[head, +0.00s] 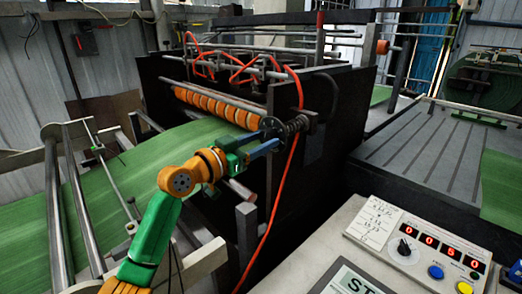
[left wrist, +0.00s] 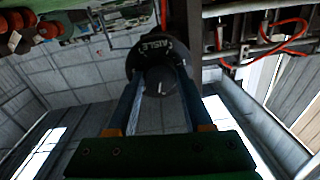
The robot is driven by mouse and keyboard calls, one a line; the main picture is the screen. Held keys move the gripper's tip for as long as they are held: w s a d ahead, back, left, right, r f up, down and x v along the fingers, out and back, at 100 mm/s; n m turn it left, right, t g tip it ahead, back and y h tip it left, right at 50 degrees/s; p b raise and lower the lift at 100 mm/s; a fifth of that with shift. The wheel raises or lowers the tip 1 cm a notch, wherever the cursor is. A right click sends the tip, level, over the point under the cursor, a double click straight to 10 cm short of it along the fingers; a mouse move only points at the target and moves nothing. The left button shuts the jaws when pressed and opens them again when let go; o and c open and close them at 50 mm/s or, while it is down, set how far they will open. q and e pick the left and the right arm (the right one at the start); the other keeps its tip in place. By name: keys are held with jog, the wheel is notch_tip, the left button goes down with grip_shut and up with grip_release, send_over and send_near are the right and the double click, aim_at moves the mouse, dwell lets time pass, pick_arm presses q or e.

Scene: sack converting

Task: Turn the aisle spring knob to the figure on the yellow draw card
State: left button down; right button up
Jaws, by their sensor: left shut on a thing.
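My left gripper (head: 277,141) reaches from the left to the front corner of the dark machine, its blue fingers at a black round dial (head: 270,126). In the left wrist view, the dial (left wrist: 152,48) carries the white word AISLE, and the left gripper (left wrist: 160,83) is shut on the dark knob (left wrist: 160,88), one finger on each side. A short white mark shows on the knob's face. The dial's figures are too dark and small to read. No clearly yellow card shows; a pale card with handwriting (head: 374,222) lies on the control panel. My right gripper is not in view.
The control panel (head: 425,238) at lower right has a red display reading about 0050, a black selector and blue and yellow buttons. A red hose (head: 273,205) hangs beside the dial. Green web (head: 185,150) runs into the machine past orange rollers (head: 215,106).

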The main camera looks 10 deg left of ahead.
pick_arm(q)
jog(key=m+b, duration=0.2)
jog(key=m, duration=0.1)
jog(key=shift+f+m, duration=0.1)
jog(key=shift+m, duration=0.2)
jog(key=shift+m+b, duration=0.8)
jog(key=shift+m, duration=0.8)
jog(key=shift+c, duration=1.6)
grip_release()
